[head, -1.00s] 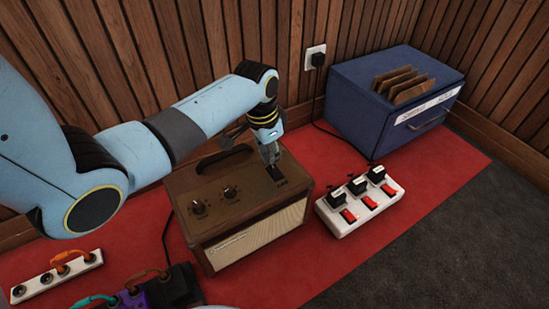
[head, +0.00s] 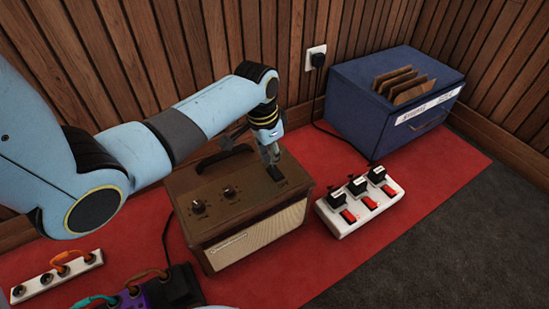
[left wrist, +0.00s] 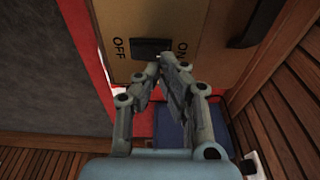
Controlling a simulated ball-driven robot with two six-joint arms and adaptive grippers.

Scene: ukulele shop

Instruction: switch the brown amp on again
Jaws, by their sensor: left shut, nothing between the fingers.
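The brown amp (head: 235,210) stands on the red mat, with a cream grille, two dark knobs and a dark handle on top. Its black rocker switch (left wrist: 152,47) shows in the left wrist view, between the printed words OFF on the left and ON on the right. Which side of the rocker is pressed is hard to tell. My left gripper (head: 273,172) is shut and empty, pointing down at the switch end of the amp's top. In the left wrist view its fingertips (left wrist: 160,62) are close to the switch's ON side; contact is unclear. My right gripper is out of view.
A white power strip (head: 340,225) with three black plugs and red switches lies right of the amp. A blue box (head: 365,125) holding brown envelopes stands behind it, near a wall socket (head: 316,57). Another strip (head: 45,280) and pedals (head: 160,295) lie at front left.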

